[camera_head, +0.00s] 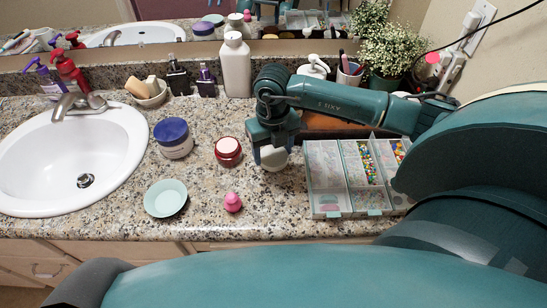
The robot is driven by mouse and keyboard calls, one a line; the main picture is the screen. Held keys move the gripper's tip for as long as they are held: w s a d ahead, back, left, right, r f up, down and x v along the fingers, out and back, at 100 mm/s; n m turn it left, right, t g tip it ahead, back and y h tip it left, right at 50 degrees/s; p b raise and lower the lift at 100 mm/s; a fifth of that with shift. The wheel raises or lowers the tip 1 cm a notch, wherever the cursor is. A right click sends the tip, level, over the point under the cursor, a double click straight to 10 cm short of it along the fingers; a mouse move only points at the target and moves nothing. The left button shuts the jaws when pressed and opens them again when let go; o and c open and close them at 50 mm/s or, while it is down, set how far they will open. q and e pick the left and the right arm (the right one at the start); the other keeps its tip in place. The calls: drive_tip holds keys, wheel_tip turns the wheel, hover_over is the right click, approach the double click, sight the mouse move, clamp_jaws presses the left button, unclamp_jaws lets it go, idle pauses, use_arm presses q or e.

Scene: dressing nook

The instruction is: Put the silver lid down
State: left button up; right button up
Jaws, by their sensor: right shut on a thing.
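My right gripper (270,150) points down over the counter, to the right of the red jar. It is shut on a pale, silvery round thing, which looks like the silver lid (274,159). The fingers and wrist hide part of the lid. I cannot tell whether the lid touches the counter. The red jar (228,152) stands close by on the left, with a pale top surface. My left gripper is not in view.
A pink item (233,202), a pale green dish (165,198) and a blue-lidded jar (173,138) stand to the left. A white bottle (236,70) stands behind.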

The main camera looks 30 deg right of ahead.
sight(273, 154)
drive_tip(key=shift+f, duration=1.9)
drive_tip(key=shift+f, duration=0.2)
drive_tip(key=o, duration=0.9)
drive_tip(key=shift+o, duration=0.2)
drive_tip(key=shift+r, duration=0.1)
wheel_tip(273, 154, up, 12)
drive_tip(key=shift+r, duration=0.15)
